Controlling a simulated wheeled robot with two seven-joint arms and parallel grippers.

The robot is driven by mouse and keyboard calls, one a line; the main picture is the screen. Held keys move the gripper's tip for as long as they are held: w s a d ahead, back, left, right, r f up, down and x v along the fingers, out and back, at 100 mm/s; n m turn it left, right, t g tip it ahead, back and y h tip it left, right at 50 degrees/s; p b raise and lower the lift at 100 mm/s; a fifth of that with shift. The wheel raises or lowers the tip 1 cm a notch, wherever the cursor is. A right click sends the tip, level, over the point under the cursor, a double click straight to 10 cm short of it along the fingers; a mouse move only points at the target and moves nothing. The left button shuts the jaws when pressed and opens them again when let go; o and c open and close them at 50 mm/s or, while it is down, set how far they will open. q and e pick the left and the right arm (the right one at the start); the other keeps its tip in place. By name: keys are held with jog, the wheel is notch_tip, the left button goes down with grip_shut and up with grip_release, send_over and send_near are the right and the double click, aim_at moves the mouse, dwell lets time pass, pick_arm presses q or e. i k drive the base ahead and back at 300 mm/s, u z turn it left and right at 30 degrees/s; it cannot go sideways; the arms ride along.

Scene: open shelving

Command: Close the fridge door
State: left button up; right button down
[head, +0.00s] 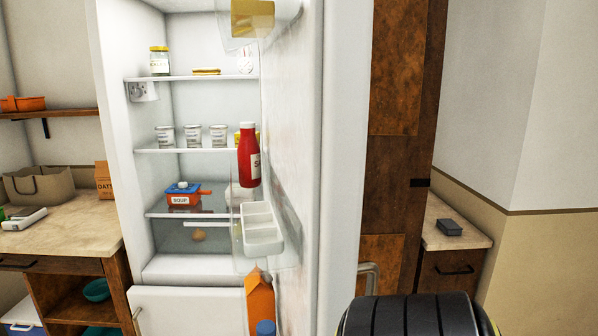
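The fridge (205,108) stands left of centre with its lit inside and shelves in plain view. Its door (345,130) is wide open on the right, swung out towards me, with its inner face turned left. The door's inside carries a red bottle (249,160), a white egg tray (261,228) and an orange carton (260,300). A pale metal handle (370,278) shows just right of the door's edge, low down; I cannot tell for sure that it belongs to this door. Neither of my grippers is in view.
Below the fridge opening is a shut white lower door (190,308). A wooden counter (65,230) stands left of the fridge. A tall brown wooden cabinet (400,150) is behind the open door, with a small counter (460,222) to its right.

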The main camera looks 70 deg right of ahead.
aim_at(315, 62)
jog(key=u, duration=1.1)
jog(key=k, duration=1.2)
jog(key=z, duration=2.3)
jog(key=i, duration=0.5)
jog(key=u, duration=1.1)
jog(key=k, duration=1)
jog(key=z, duration=0.95)
